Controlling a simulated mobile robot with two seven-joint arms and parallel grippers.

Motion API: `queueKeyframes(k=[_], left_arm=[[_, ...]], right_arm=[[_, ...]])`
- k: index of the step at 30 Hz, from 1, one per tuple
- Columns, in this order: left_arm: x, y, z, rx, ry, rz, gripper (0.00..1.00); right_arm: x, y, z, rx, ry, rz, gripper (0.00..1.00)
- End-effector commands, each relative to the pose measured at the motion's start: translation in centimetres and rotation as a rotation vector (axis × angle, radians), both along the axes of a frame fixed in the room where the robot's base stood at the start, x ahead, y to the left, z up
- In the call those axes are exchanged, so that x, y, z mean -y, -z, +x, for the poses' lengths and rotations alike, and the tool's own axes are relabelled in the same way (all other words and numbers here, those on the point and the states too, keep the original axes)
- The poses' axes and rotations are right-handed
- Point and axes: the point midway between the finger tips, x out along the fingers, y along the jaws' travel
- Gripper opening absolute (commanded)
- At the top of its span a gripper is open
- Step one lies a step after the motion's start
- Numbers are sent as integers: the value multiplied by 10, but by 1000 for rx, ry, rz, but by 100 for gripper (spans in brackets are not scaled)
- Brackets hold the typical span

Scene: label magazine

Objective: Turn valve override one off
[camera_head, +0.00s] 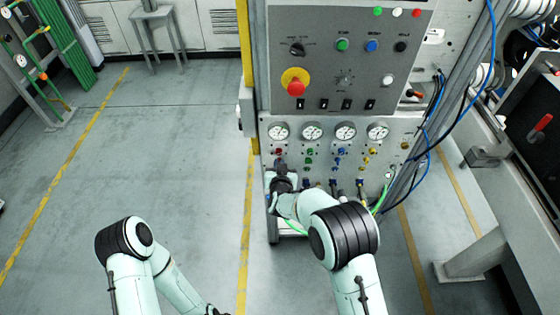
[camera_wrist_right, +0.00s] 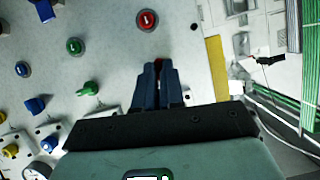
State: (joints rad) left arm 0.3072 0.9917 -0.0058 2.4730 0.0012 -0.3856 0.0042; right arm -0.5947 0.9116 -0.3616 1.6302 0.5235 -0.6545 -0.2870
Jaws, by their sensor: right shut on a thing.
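A grey valve panel (camera_head: 330,131) carries rows of small coloured valves below several gauges. My right gripper (camera_head: 280,167) is at its leftmost column, under the leftmost gauge (camera_head: 279,131). In the right wrist view its dark fingers (camera_wrist_right: 160,82) are closed together around a small part with a bit of red showing between the tips; the fingers hide most of it. A round red knob (camera_wrist_right: 147,19) is just beyond the fingertips, apart from them. No label naming valve override one is legible. My left arm hangs low at the left; its fingers are out of the picture.
Green (camera_wrist_right: 88,88), blue (camera_wrist_right: 22,69) and yellow (camera_wrist_right: 10,150) valves stand to the left in the wrist view. Above the gauges is a control board with a red emergency button (camera_head: 295,88). Blue cables (camera_head: 478,80) run at the right. The floor at left is clear.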

Motion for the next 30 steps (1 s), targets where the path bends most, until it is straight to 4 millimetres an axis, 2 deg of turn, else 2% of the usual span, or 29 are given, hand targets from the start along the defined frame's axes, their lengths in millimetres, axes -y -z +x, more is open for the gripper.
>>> queueKeyframes(k=[1, 9, 25, 26, 27, 30], left_arm=[[0, -7, 3, 3, 0, 0, 43], [0, -17, 8, 9, 0, 0, 43], [0, -18, 9, 10, 0, 0, 43], [0, -18, 9, 10, 0, 0, 43], [0, -18, 9, 10, 0, 0, 43], [0, -18, 9, 10, 0, 0, 43]], right_arm=[[-2, -6, 3, 9, -3, -25, 0], [-2, -4, 3, 10, 0, -111, 0], [-1, -3, 2, 11, 1, -130, 0], [-1, -3, 2, 11, 1, -130, 18], [-1, -3, 2, 11, 1, -130, 31], [-1, -2, 2, 8, 0, -130, 34]])
